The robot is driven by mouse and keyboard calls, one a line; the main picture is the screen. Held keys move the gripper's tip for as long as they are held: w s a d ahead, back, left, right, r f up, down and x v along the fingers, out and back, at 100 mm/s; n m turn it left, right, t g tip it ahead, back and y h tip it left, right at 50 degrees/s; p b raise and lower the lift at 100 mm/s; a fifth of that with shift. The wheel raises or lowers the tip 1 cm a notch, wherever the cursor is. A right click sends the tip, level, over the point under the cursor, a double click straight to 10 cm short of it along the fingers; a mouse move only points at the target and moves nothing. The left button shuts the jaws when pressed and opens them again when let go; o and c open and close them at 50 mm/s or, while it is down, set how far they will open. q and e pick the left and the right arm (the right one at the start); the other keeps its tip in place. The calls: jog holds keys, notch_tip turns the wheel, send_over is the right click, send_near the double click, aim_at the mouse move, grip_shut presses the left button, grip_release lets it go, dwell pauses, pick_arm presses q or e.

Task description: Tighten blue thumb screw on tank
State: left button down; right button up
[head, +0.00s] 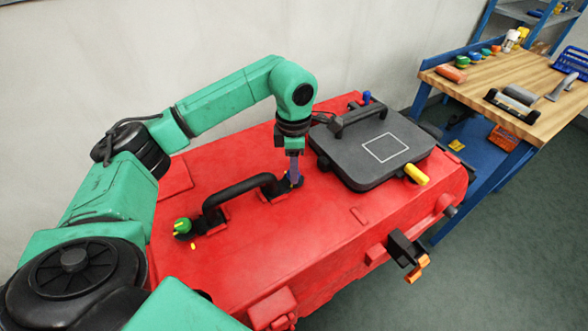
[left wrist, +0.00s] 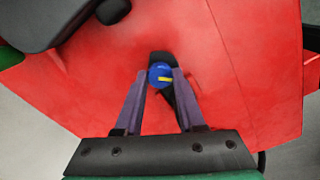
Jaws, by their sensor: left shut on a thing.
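The red tank (head: 250,250) stands in front of me. My left gripper (head: 294,180) reaches down onto its top near the far end of a black handle (head: 235,190). In the left wrist view its two purple fingers (left wrist: 160,78) are shut on the blue thumb screw (left wrist: 160,70), one finger on each side. The screw's round blue head has a yellow mark. The screw sits on a black base on the red surface. In the head view the fingers mostly hide the screw. My right gripper is not in view.
A green knob (head: 182,226) with yellow marks is at the handle's near end. A black lid (head: 375,150) with a yellow knob (head: 416,174) and a blue knob (head: 367,97) lies right of the gripper. A wooden workbench (head: 490,75) with tools stands at the right.

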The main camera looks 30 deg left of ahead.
pick_arm(q)
jog(key=m+b, duration=0.1)
jog(key=m, duration=0.3)
jog(key=shift+w+r+m, duration=0.1)
jog(key=shift+r+m, duration=0.05)
jog(key=shift+m, duration=0.15)
jog(key=m, duration=0.3)
jog(key=shift+m+b, duration=0.3)
jog(key=m, duration=0.4)
jog(key=shift+m+b, duration=0.3)
jog(key=shift+b, duration=0.05)
jog(key=m, duration=0.4)
jog(key=shift+m, duration=0.3)
jog(key=m+b, duration=0.1)
jog(key=m, duration=0.4)
jog(key=shift+m, duration=2.4)
